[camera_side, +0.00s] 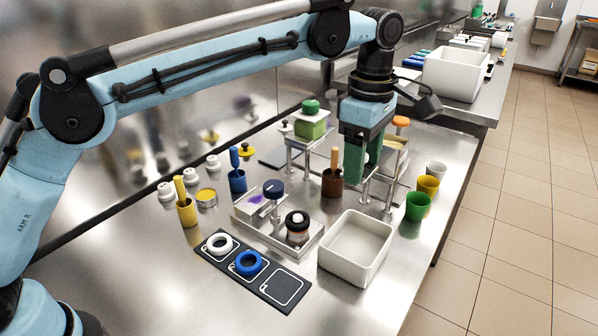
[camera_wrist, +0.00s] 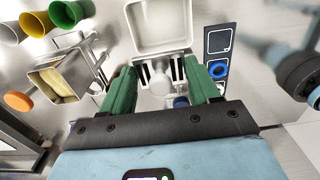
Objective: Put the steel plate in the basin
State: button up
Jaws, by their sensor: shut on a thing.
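My gripper (camera_side: 361,170) points down behind the basin in the side view, its green fingers above the bench. In the wrist view, my gripper (camera_wrist: 161,74) is shut with a pale grey piece between its dark pads. This looks like the steel plate (camera_wrist: 160,83), seen only in part; the side view hides it behind the fingers. The white basin (camera_side: 340,268) is square, open and looks empty. It stands on the bench at front right, and the wrist view shows it (camera_wrist: 140,42) just beyond the fingertips. The plate is outside the basin.
A dark mat (camera_side: 262,287) with white and blue rings lies in front. Coloured cups (camera_side: 418,207) stand at right. Raised stands (camera_side: 300,152) flank my gripper. A brown cup (camera_side: 332,183) is close on its left.

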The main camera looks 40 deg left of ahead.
aim_at(356, 257)
jog(key=f, duration=0.6)
jog(key=d+f, duration=0.1)
jog(key=f, duration=1.2)
jog(key=shift+s+d, duration=0.2)
jog(key=shift+d, duration=0.1)
jog(key=shift+f, duration=0.1)
jog(key=o, duration=1.1)
